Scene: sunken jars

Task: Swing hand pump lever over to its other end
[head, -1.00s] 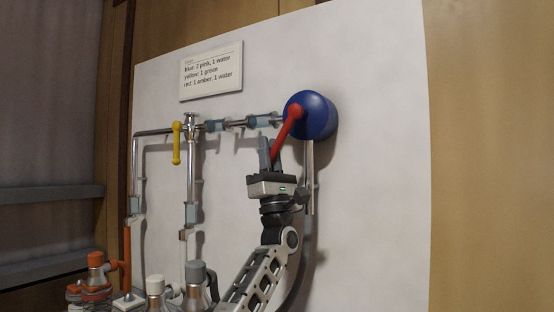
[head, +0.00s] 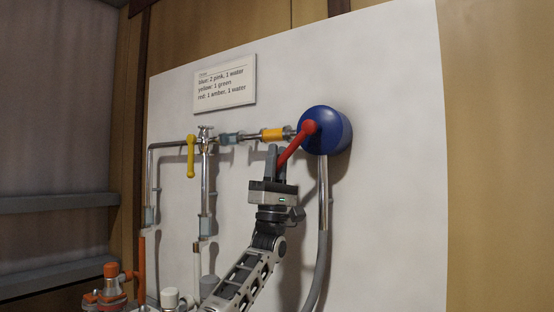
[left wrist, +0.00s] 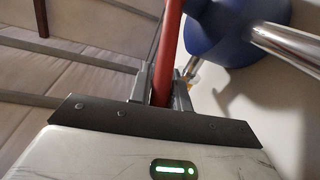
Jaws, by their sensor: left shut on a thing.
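The hand pump is a blue round body (head: 328,131) on the white panel, with a red lever (head: 296,143) pivoting at its front. The lever slants down and to the left from its hub. My left gripper (head: 276,160) is shut on the lever's lower end, with its fingers pointing up. In the left wrist view the red lever (left wrist: 166,55) runs up from between the fingers, and the blue pump body (left wrist: 235,30) is at the upper right. The lever's tip is hidden between the fingers. My right gripper is not in view.
Pipes run left from the pump, with an orange-yellow section (head: 272,134) beside it. A yellow valve handle (head: 191,156) hangs down at the left. A label card (head: 225,86) is above. Capped jars, one orange (head: 111,270), stand at the lower left. The panel's right side (head: 395,150) is clear.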

